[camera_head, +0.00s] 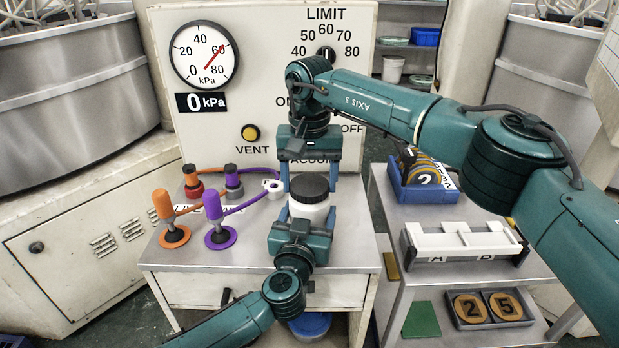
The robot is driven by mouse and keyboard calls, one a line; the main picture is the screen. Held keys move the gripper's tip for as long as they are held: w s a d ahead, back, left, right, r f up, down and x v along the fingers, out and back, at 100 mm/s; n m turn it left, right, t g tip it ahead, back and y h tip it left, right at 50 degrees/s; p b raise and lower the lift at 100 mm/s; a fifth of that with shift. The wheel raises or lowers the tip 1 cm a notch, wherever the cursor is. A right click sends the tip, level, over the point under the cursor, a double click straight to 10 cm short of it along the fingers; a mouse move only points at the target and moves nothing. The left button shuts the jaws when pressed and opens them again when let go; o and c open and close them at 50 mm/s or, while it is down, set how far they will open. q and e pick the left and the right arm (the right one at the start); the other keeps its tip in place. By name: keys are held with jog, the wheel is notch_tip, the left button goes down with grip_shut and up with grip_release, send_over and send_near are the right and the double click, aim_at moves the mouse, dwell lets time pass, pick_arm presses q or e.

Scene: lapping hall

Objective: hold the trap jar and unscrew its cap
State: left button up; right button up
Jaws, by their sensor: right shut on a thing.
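The trap jar (309,211) is white with a black ribbed cap (309,187), upright near the right side of the grey bench top. The cap sits on the jar. My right gripper (309,178) points down from above, its blue fingers shut on the cap from both sides. My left gripper (308,212) reaches in from the front, low, with a finger on each side of the jar body. Its palm hides the lower part of the jar, and I cannot tell whether its fingers press on the jar.
Behind stands a panel with a pressure dial (205,54), a 0 kPa display (202,102) and a vent button (250,132). Orange (163,206) and purple (213,208) handles stand left of the jar. A side cart holds a blue bin (421,189) and a white fixture (462,242).

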aim_at(309, 184)
jog(key=shift+r, duration=0.2)
jog(key=shift+r, duration=0.9)
jog(key=shift+r, duration=0.1)
jog(key=shift+r, duration=1.95)
pick_arm(q)
jog(key=o, duration=2)
jog(key=shift+c, duration=0.2)
jog(key=shift+s, duration=0.15)
